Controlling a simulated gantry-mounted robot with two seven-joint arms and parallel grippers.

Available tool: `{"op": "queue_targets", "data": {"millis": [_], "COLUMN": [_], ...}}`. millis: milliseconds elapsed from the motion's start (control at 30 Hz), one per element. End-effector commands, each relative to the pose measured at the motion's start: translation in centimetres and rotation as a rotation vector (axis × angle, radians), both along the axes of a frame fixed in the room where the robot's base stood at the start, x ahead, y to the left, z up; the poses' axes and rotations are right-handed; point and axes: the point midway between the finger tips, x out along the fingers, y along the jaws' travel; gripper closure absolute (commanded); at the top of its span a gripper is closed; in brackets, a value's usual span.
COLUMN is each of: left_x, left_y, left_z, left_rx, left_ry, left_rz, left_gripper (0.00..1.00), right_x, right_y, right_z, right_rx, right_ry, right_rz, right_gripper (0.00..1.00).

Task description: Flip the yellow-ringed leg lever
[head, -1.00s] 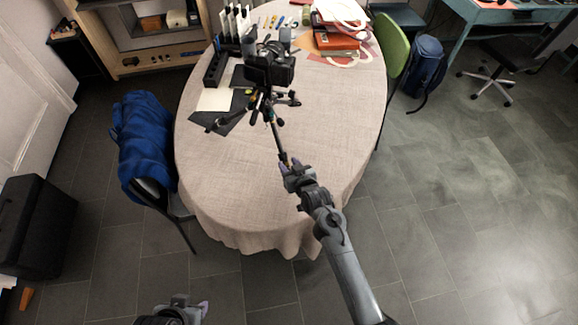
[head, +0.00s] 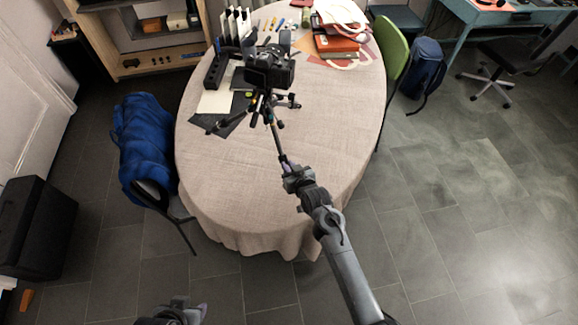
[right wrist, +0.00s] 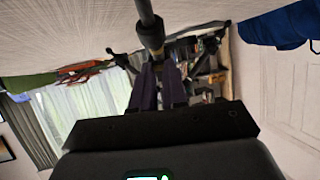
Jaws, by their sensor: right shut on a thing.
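A black tripod with a camera (head: 270,68) on top stands on the table. Its near leg (head: 276,140) reaches down toward the front of the table. My right gripper (head: 287,166) is shut on the lower part of this leg. In the right wrist view the leg (right wrist: 147,22) comes down to the purple fingers (right wrist: 158,85), which hide its end. I cannot make out the yellow-ringed lever clearly; the leg joints are small and dark. My left gripper (head: 182,312) is at the bottom edge, away from the tripod, its fingers mostly cut off.
The round table (head: 230,190) has free cloth on the near side. A black box (head: 216,70), papers and orange books (head: 336,44) lie at the back. A chair with a blue jacket (head: 148,140) is on the left, a green chair (head: 392,48) on the right.

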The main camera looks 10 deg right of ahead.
Motion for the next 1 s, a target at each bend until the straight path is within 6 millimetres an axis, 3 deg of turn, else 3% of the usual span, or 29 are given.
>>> {"op": "queue_targets", "data": {"millis": [500, 1000], "left_x": [0.1, 0.1], "left_y": [-0.3, -0.2], "left_z": [8.6, 10.4], "left_rx": [-0.014, -0.007], "left_ry": [-0.003, -0.002], "left_rz": [0.009, 0.004], "left_gripper": [0.57, 0.57], "right_x": [0.2, 0.6], "right_y": [-0.1, 0.0], "right_z": [2.4, 2.7], "right_rx": [-0.096, -0.164], "right_ry": [0.313, 0.549], "right_rz": [0.014, 0.026], "right_gripper": [1.00, 1.00]}}
